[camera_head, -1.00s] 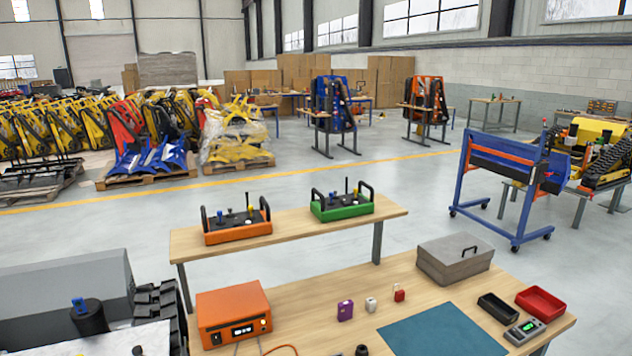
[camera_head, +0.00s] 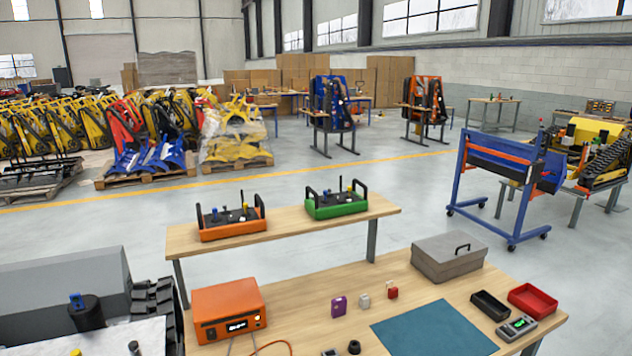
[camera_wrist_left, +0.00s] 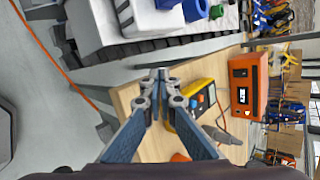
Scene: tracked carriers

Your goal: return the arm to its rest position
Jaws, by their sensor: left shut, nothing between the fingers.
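My left gripper (camera_wrist_left: 158,78) shows in the left wrist view, its two blue-grey fingers meeting at the tips with nothing between them. It is over or beside the edge of the wooden workbench (camera_wrist_left: 125,98); the exact height is hard to tell. A yellow device (camera_wrist_left: 203,92) lies just right of the fingertips in that view, and a grey-tipped tool (camera_wrist_left: 222,135) lies beyond it. Neither of my grippers shows in the head view, and the right one shows in no view.
The workbench (camera_head: 290,330) holds an orange power unit (camera_head: 228,312), a teal mat (camera_head: 435,330), a grey lidded box (camera_head: 448,257), black (camera_head: 490,305) and red (camera_head: 532,299) trays and small blocks. A tracked machine (camera_head: 70,300) stands at left. Open floor (camera_head: 300,180) lies behind the benches.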

